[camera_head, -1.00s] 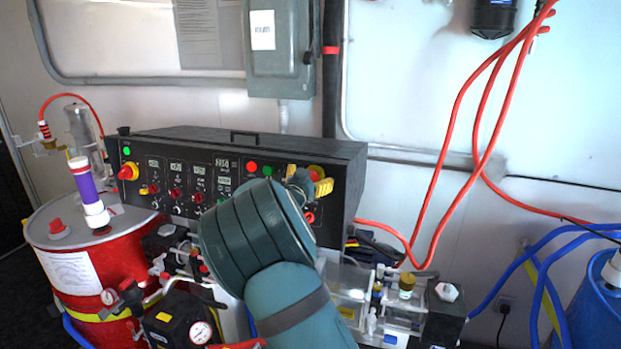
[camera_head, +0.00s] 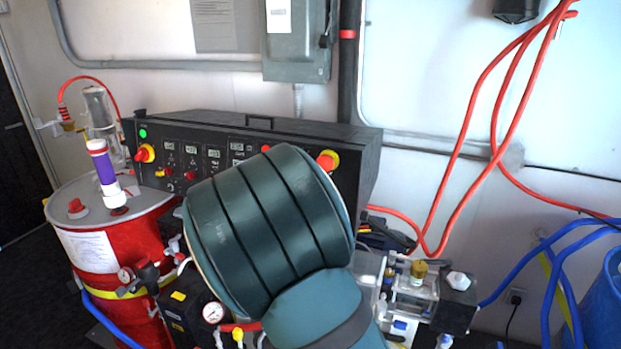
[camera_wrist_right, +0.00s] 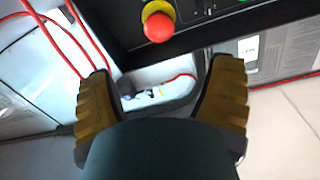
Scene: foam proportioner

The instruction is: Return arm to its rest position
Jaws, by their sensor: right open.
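My right arm (camera_head: 275,235) fills the lower middle of the head view, in front of the black control panel (camera_head: 360,150). Its gripper is hidden behind the arm there. In the right wrist view my right gripper (camera_wrist_right: 163,70) shows two yellow-brown ridged fingers spread wide apart with nothing between them. A red emergency-stop knob with a yellow collar (camera_wrist_right: 158,22) is beyond the fingertips, apart from them. A red knob with a yellow collar (camera_head: 328,160) also shows on the panel, just beyond my arm in the head view. My left gripper is not in view.
A red drum (camera_head: 125,248) with a purple-banded tube (camera_head: 104,168) stands at the left. Gauges and valves crowd the space below the panel. Clear fittings (camera_head: 415,290) are right of my arm. Red hoses (camera_head: 490,150) hang on the wall; a blue drum (camera_head: 605,300) is far right.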

